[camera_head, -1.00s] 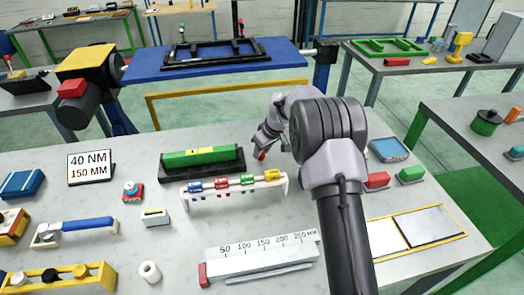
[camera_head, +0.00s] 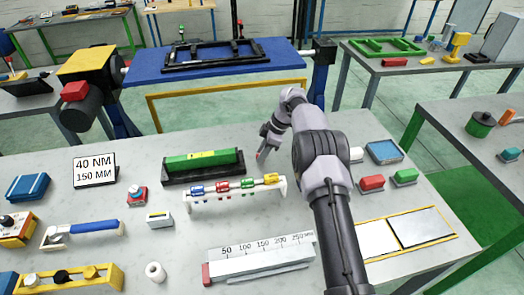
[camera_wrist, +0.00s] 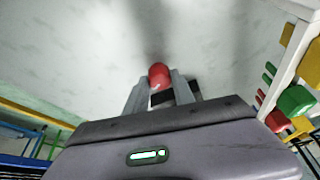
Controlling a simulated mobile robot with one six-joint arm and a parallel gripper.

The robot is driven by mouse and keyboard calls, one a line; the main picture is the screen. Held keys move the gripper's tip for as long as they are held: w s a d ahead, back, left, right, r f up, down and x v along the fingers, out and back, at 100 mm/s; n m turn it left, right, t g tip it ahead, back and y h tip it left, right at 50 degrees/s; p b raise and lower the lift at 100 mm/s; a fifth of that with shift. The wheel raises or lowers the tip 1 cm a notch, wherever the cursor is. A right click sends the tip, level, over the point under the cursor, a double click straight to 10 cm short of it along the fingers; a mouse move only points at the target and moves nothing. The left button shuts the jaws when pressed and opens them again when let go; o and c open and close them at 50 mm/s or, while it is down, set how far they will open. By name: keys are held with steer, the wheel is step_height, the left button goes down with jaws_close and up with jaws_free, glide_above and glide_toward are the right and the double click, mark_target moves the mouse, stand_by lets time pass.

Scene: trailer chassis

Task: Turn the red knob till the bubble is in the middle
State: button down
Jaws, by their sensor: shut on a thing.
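The green level (camera_head: 220,156) with a small yellow vial (camera_head: 200,155) lies in a black tray (camera_head: 205,177) near the back of the bench. The bubble is too small to make out. My gripper (camera_head: 262,153) is just right of the tray. The red knob (camera_wrist: 158,75) sits between my two fingertips (camera_wrist: 160,84) in the wrist view, and they are shut on it. In the head view the knob shows only as a small red spot at the fingertips, and the arm stands to the right.
A white rack (camera_head: 232,192) with several coloured pieces stands close in front of the tray. A ruled grey block (camera_head: 260,258) lies nearer the front. A 40 NM sign (camera_head: 95,171) stands left.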

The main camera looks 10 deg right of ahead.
steer(key=shift+n, duration=0.6)
steer(key=shift+g, duration=0.3)
steer(key=c, duration=1.1)
jaws_free()
